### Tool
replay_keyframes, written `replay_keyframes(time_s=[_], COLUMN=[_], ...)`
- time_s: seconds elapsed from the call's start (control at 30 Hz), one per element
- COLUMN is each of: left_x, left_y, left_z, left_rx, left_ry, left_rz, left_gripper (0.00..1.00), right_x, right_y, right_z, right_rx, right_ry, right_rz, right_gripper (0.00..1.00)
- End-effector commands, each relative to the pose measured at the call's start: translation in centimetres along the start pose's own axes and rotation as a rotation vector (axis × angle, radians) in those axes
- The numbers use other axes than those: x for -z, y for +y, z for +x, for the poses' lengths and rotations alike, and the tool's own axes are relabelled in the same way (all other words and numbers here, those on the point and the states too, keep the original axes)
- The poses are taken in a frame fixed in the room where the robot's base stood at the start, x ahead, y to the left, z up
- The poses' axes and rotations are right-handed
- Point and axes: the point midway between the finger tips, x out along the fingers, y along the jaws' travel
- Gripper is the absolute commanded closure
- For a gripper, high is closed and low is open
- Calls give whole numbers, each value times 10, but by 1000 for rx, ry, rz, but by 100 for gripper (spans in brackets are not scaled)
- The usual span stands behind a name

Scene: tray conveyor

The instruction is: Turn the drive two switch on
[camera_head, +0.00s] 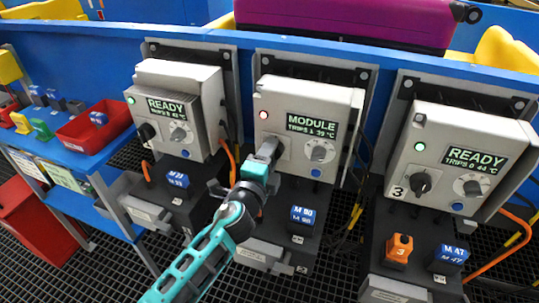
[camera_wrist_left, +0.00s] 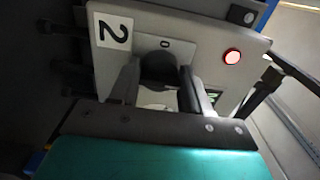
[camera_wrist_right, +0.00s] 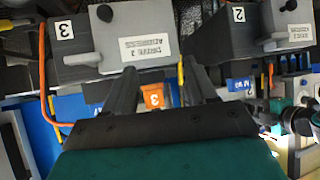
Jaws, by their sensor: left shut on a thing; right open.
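The drive two box (camera_head: 340,103) is the middle of three grey boxes. Its display (camera_head: 312,124) reads MODULE, TRIPS 1, 39 °C, and its lamp (camera_head: 263,114) is red. My left gripper (camera_head: 270,149) is at the lower left of its front, covering the switch. In the left wrist view, the black switch knob (camera_wrist_left: 158,66) sits between the left gripper's fingers (camera_wrist_left: 160,80), which are shut on it. A 0 mark is beside the knob and the label 2 (camera_wrist_left: 113,31) is nearby. My right gripper (camera_wrist_right: 158,82) is open and empty, outside the head view.
Drive boxes to the left (camera_head: 180,80) and right (camera_head: 465,125) read READY with green lamps. Blue modules (camera_head: 302,217) and an orange one (camera_head: 398,248) sit below the boxes. The orange module (camera_wrist_right: 153,97) appears beyond my right fingers. A red bin (camera_head: 95,133) stands at left.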

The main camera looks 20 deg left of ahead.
Motion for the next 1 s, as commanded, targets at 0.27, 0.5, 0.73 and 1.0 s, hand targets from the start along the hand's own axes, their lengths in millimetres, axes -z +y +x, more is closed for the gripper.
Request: replay_keyframes(time_s=[0.27, 0.5, 0.73, 1.0], left_x=[0, 0, 0, 0], left_y=[-3, -3, -2, -1], left_z=[1, 1, 1, 0], left_rx=[6, 6, 4, 1], left_ry=[2, 2, 1, 0], left_rz=[24, 25, 23, 21], left_gripper=[83, 83, 34, 28], right_x=[0, 0, 0, 0], right_y=[0, 0, 0, 0], right_z=[0, 0, 0, 0], right_rx=[-1, -1, -1, 0], right_ry=[1, 1, 1, 0], right_rz=[0, 0, 1, 2], right_gripper=[43, 43, 43, 43])
